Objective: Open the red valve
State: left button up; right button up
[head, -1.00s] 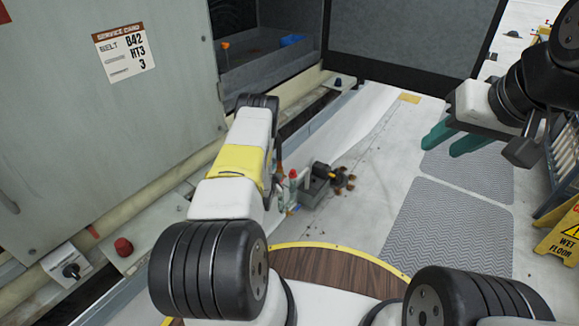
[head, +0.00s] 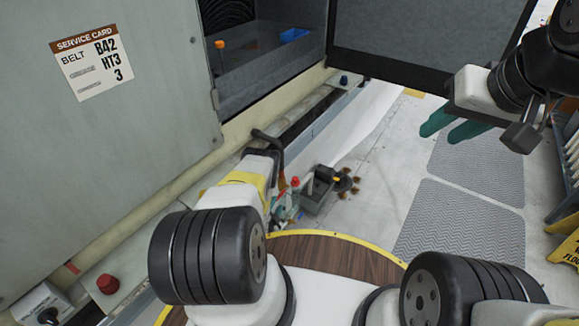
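A red valve knob (head: 108,283) sits upright on the pale ledge at the lower left, below the grey cabinet. No gripper touches it. My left arm reaches away from me, right of the knob, with its yellow-banded forearm (head: 246,180) above the floor. Its gripper is mostly hidden behind the forearm, so its fingers cannot be made out. My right gripper (head: 452,126) is at the upper right, far from the knob. Its two teal fingers are apart with nothing between them.
A black knob (head: 48,316) is on a plate at the lower left. Inside the open cabinet are an orange-topped valve (head: 220,44) and a blue thing (head: 294,35). A dark tray (head: 318,192) with loose items is on the floor. Grey mats (head: 458,228) and a yellow sign (head: 566,240) stand right.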

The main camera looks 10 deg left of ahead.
aim_at(279, 197)
pick_arm(q)
jog(key=x, duration=0.8)
grip_shut()
dwell(1.4)
